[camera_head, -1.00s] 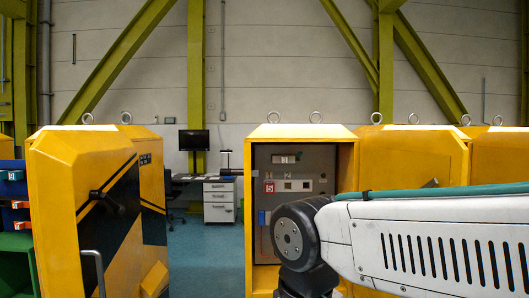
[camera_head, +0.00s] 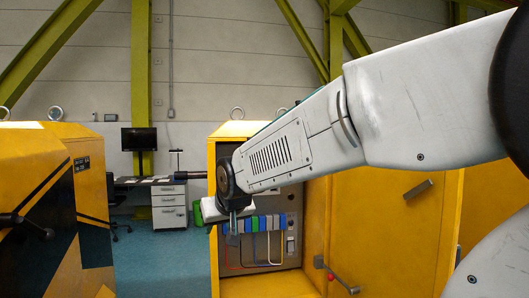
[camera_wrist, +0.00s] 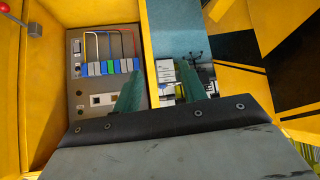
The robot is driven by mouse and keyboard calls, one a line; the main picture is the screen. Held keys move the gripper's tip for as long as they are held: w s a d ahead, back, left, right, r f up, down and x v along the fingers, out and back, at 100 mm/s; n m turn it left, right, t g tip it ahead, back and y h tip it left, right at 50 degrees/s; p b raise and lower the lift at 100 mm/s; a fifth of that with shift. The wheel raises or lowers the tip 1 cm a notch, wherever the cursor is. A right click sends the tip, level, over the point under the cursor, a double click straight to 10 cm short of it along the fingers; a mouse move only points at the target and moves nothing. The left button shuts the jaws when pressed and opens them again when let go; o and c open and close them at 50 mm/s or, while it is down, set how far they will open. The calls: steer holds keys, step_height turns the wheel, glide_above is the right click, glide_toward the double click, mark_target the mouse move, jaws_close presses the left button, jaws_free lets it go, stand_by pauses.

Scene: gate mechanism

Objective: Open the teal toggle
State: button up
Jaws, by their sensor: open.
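A row of small coloured toggles (camera_head: 262,223) sits on the grey panel (camera_head: 292,208) inside the open yellow cabinet. The row also shows in the wrist view (camera_wrist: 105,67), upside down, with grey, blue and green blocks. I cannot clearly tell which block is the teal toggle. My gripper (camera_wrist: 158,68) is open and empty. Its two greenish fingers reach up in the wrist view, one overlapping the panel's right part, the other over the floor outside the cabinet. In the head view my wrist hangs before the cabinet's left edge and hides the panel's upper part.
The cabinet's left side wall (camera_wrist: 152,40) runs between my fingers in the wrist view. A red-knobbed lever (camera_head: 346,283) stands at the cabinet's lower right. Another yellow cabinet (camera_head: 95,190) stands at the left. A desk and drawers (camera_head: 169,205) are behind the open floor.

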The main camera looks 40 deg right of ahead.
steer(key=w+d+r+m+t+h, duration=0.1)
steer(key=w+d+r+t+h, duration=0.2)
steer(key=w+d, duration=0.4)
steer(key=w+d+r+m+t+h, duration=0.1)
steer(key=w+d+r+t+h, duration=0.2)
steer(key=d, duration=1.6)
steer(key=w+d+r+m+t+h, duration=0.1)
steer(key=w+d+r+t+h, duration=0.2)
steer(key=w+d+r, duration=0.5)
steer(key=shift+w+d+r+t, duration=0.1)
steer(key=shift+w+d+t, duration=0.15)
steer(key=shift+w+d, duration=0.65)
steer(key=shift+w+d+r+t, duration=0.1)
steer(key=shift+w+d+t, duration=0.1)
steer(key=shift+w+d, duration=0.65)
steer(key=shift+w+d+r+t, duration=0.1)
steer(key=shift+w+d+t, duration=0.15)
steer(key=shift+w+d, duration=0.65)
steer(key=shift+s+d, duration=0.3)
steer(key=shift+s, duration=0.05)
jaws_close()
